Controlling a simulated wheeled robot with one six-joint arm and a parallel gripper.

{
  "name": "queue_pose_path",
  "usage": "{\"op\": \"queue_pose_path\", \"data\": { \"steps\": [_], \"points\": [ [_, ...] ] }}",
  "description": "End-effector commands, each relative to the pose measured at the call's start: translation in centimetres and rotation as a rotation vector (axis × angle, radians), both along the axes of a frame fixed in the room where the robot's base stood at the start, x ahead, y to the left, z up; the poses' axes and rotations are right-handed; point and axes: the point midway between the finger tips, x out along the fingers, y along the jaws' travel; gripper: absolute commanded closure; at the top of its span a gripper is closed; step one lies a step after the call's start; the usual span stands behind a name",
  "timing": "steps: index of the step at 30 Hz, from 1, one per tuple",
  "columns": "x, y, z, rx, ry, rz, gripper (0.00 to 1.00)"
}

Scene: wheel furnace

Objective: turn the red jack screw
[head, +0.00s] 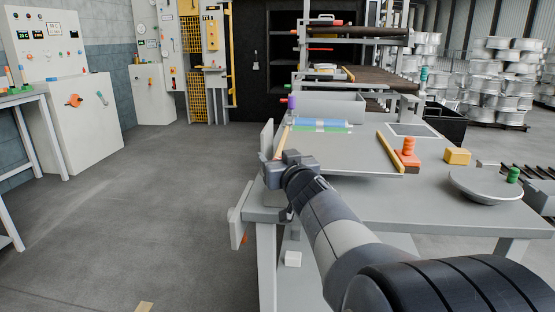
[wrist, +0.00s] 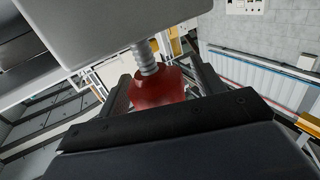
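In the wrist view a red jack screw (wrist: 163,90) has a wide, rounded red body and a grey threaded shaft (wrist: 147,58) that runs up to a grey plate. The red body lies between the two dark fingers of my gripper (wrist: 160,70), which stand wide apart on either side of it. I see no clear grip; contact is hard to judge, and the near side of the red body is cut off by the gripper's body. In the head view my gripper (head: 288,168) is at the left edge of the grey table (head: 330,205). The red jack screw is hidden there.
The table carries a tilted plate (head: 345,152), a red-orange stacked piece (head: 407,152), a yellow block (head: 457,156) and a round grey disc (head: 485,186). Grey control cabinets (head: 80,110) stand at left. The floor (head: 150,210) between is clear.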

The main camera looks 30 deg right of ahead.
Motion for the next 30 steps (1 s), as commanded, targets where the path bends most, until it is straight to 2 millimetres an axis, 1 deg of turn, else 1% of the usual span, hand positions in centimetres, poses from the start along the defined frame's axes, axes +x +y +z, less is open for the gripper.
{"op": "queue_pose_path", "data": {
  "steps": [1,2,15,23,30],
  "points": [
    [-0.02,-0.01,0.00,0.000,0.000,0.000,0.40],
    [-0.02,-0.01,0.00,0.000,0.000,0.000,0.43],
    [-0.04,0.00,-0.01,0.000,0.000,0.000,0.79],
    [-0.04,-0.05,0.16,0.000,0.002,0.012,0.79],
    [-0.03,-0.02,0.50,0.003,0.006,0.074,0.79]
  ]
}}
